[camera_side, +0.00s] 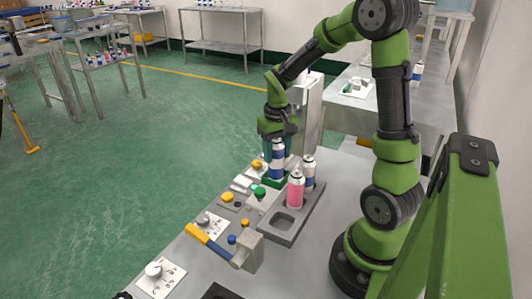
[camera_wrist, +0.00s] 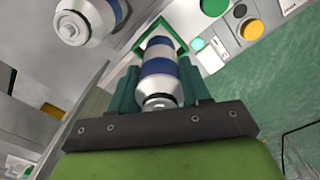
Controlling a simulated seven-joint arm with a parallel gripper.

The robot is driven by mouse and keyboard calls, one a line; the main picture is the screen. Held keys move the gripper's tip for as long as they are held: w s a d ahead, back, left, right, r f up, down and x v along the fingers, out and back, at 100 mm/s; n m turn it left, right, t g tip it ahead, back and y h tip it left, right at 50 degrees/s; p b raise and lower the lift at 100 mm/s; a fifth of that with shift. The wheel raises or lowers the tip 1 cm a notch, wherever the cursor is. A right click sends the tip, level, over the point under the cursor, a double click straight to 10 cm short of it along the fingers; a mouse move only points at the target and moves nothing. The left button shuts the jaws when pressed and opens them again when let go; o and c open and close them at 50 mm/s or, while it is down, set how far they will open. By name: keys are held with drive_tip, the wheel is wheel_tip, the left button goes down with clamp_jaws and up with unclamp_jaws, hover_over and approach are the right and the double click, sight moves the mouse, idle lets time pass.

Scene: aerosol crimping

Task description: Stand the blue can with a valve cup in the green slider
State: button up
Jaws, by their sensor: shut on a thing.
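My gripper (camera_side: 278,142) points down with its dark green fingers shut on a blue-and-white can (camera_side: 277,162). In the wrist view the fingers stand on both sides of this can (camera_wrist: 159,68), with its pale valve cup toward the camera. The can is upright. Its far end lies within the square outline of the green slider (camera_wrist: 139,40). In the side view the green slider (camera_side: 272,181) shows around the can's foot; whether the base is fully seated I cannot tell.
A grey tray (camera_side: 284,232) beside the slider holds a pink can (camera_side: 296,190) and another blue-and-white can (camera_side: 308,172); its front pocket is empty. A grey machine column (camera_side: 309,115) stands behind.

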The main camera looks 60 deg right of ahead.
drive_tip(key=shift+f, duration=0.95)
drive_tip(key=shift+f, duration=0.1)
drive_tip(key=o, duration=1.2)
drive_tip(key=shift+c, duration=0.2)
wheel_tip(320, 180, up, 12)
drive_tip(key=shift+f, duration=0.1)
drive_tip(key=s+a+r+n+t+y, duration=0.1)
drive_tip(key=s+a+r+t, duration=0.1)
drive_tip(key=a, duration=0.7)
drive_tip(key=s+a+r+n+t+y, duration=0.1)
drive_tip(key=s+a+r+t, duration=0.1)
drive_tip(key=s+a+t, duration=0.3)
drive_tip(key=a, duration=0.4)
drive_tip(key=shift+s+a+r+n, duration=0.15)
drive_tip(key=shift+r+n, duration=0.1)
drive_tip(key=shift+n, duration=0.15)
